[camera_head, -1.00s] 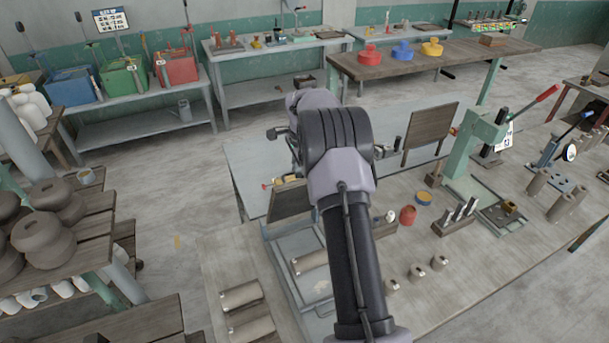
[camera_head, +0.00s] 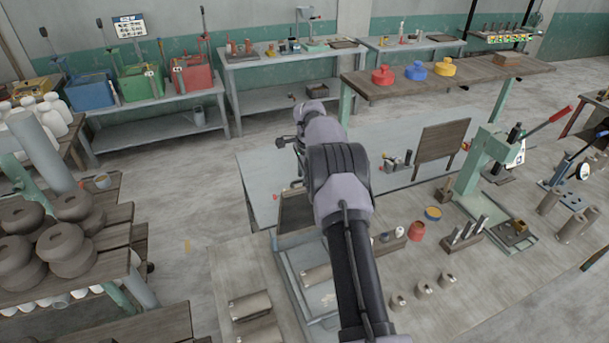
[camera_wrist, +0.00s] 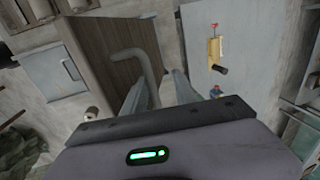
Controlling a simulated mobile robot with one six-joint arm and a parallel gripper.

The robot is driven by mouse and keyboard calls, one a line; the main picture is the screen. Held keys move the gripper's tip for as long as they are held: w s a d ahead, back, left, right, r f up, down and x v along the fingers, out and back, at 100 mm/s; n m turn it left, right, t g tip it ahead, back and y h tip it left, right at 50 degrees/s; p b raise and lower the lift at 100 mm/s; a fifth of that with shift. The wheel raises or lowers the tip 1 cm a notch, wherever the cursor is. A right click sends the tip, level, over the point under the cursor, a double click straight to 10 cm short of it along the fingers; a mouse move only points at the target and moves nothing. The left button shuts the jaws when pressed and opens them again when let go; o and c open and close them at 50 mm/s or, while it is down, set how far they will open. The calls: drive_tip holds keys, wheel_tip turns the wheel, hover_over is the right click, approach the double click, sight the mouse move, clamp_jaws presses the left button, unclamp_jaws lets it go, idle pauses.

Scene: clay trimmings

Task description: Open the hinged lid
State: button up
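A brown wooden panel (camera_wrist: 110,45) fills the upper left middle of the wrist view. A bent grey metal bar (camera_wrist: 148,65), like a handle, crosses its right edge and runs down between my fingers. My gripper (camera_wrist: 160,80) is open, with its two pale fingers apart on either side of the bar; I cannot tell whether they touch it. In the head view a brown panel (camera_head: 297,212) stands tilted at the far end of a grey frame, partly behind my arm. It may be the same panel and the lid. My fingertips are not clear in the head view.
A second brown board (camera_head: 441,141) stands on the grey table. A yellow fitting with a black handle (camera_wrist: 220,69) lies right of my fingers.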

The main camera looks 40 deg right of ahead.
drive_tip(key=shift+r, duration=0.15)
drive_tip(key=s+r, duration=0.3)
drive_tip(key=r, duration=1.4)
drive_tip(key=shift+s+a, duration=0.15)
drive_tip(key=shift+a, duration=0.2)
